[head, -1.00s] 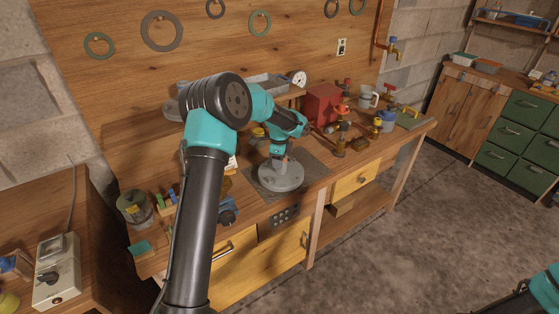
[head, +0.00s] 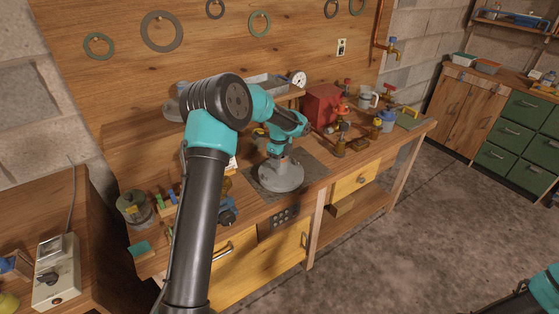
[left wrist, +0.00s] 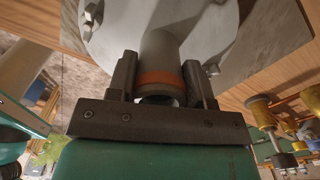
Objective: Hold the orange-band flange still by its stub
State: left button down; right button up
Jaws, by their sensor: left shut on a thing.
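The orange-band flange (head: 282,180) is a round grey disc lying on a dark square plate on the workbench, with its stub pointing up. In the left wrist view, the grey stub (left wrist: 160,50) carries an orange band (left wrist: 160,78) near its end. My left gripper (head: 279,157) comes down over the stub from above. In the left wrist view, the left gripper (left wrist: 160,80) has one finger on each side of the stub and is shut on it. The fingers hide part of the stub's sides. My right gripper is not in view; only a piece of my right arm shows at the lower right.
A red box (head: 322,105), brass fittings (head: 340,142) and a blue container (head: 387,120) stand right of the flange. A jar (head: 133,207) and a blue clamp-like item (head: 227,212) are to the left. The bench's front edge is close to the flange.

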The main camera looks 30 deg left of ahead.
pick_arm(q)
jog(key=shift+c, duration=2.3)
grip_release()
jog(key=shift+r, duration=0.1)
notch_tip(320, 180, up, 17)
jog(key=shift+r, duration=0.15)
jog(key=s+d+f+n+g+h, duration=0.1)
jog(key=s+d+f+n+h, duration=0.1)
jog(key=s+d+f, duration=0.45)
jog(key=s+d+f+n+g+h, duration=0.1)
jog(key=s+d+f+g, duration=0.15)
jog(key=f, duration=0.75)
jog(key=s+d+f+n+g+h, duration=0.1)
jog(key=s+d+f+n+h, duration=0.1)
jog(key=s+d+f, duration=0.45)
jog(key=s+d+f+n+t, duration=0.2)
jog(key=s+f+n, duration=0.5)
jog(key=s+f, duration=0.1)
jog(key=s+d+f+n+t+y, duration=0.1)
jog(key=s+d+f+n+t, duration=0.1)
jog(key=s+f+n, duration=0.6)
jog(key=shift+s+f+t, duration=0.25)
jog(key=shift+s+t, duration=0.1)
jog(key=shift+t, duration=0.3)
